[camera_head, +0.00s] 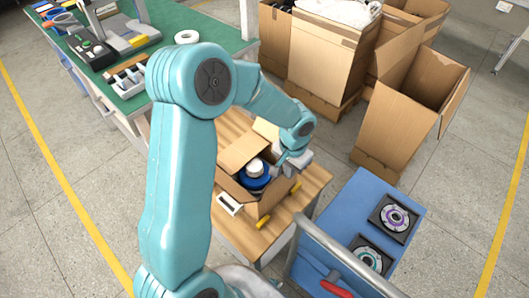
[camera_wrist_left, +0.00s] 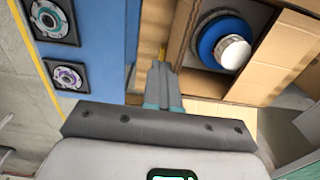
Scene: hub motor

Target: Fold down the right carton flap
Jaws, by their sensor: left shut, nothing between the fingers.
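The open carton (camera_head: 264,206) stands on a wooden table and also shows in the left wrist view (camera_wrist_left: 182,32). A blue and white hub motor (camera_head: 256,170) sits inside it, seen from above in the wrist view (camera_wrist_left: 222,42). A raised flap (camera_head: 244,150) stands at the carton's left in the head view; it fills the right of the wrist view (camera_wrist_left: 288,50). My left gripper (camera_head: 283,163) is shut and empty at the carton's right side. Its fingertips (camera_wrist_left: 160,66) are beside the carton wall; I cannot tell whether they touch. My right gripper is out of view.
A blue trolley (camera_head: 328,228) with two round parts on dark plates and a red-handled tool (camera_head: 336,289) stands at right. Large cartons (camera_head: 325,55) stand behind. A green workbench (camera_head: 120,62) is at left. My arm covers the centre left.

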